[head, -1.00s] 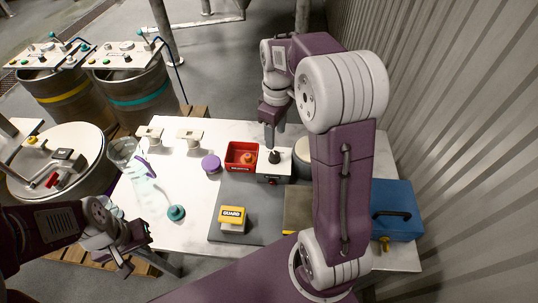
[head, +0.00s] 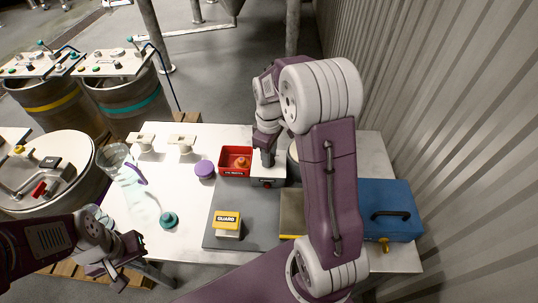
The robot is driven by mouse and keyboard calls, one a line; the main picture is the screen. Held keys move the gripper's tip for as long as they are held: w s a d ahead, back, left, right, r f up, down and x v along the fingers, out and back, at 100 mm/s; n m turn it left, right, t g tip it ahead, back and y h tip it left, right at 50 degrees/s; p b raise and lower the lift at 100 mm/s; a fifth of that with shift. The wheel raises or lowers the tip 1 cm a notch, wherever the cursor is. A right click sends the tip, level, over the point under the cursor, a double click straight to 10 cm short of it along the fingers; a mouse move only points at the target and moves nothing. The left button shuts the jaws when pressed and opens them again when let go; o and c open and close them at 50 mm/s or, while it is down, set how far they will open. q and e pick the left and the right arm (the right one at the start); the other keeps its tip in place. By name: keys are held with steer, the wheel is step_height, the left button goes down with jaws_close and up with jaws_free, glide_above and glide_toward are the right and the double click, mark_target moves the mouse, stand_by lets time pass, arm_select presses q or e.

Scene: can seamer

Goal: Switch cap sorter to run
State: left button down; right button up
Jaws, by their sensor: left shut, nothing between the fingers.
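A small white control box (head: 267,183) with a red button on its front stands on the table beside the red bin. I cannot read any label that marks it as the cap sorter. Its black knob, on top, is now hidden behind my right gripper. My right gripper (head: 266,160) points down over the top of the box, at the knob's place. I cannot tell whether its fingers touch or hold the knob. My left gripper (head: 128,262) is shut and empty, off the table's front left edge.
The red bin (head: 236,173) holds an orange-red thing. A purple round lid (head: 204,169), a yellow GUARD block (head: 228,222), a teal knob-like piece (head: 168,219) and a clear tube lie on the table. A blue case (head: 388,205) stands at right, by the corrugated wall. Drums stand left.

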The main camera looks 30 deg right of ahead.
jaws_close()
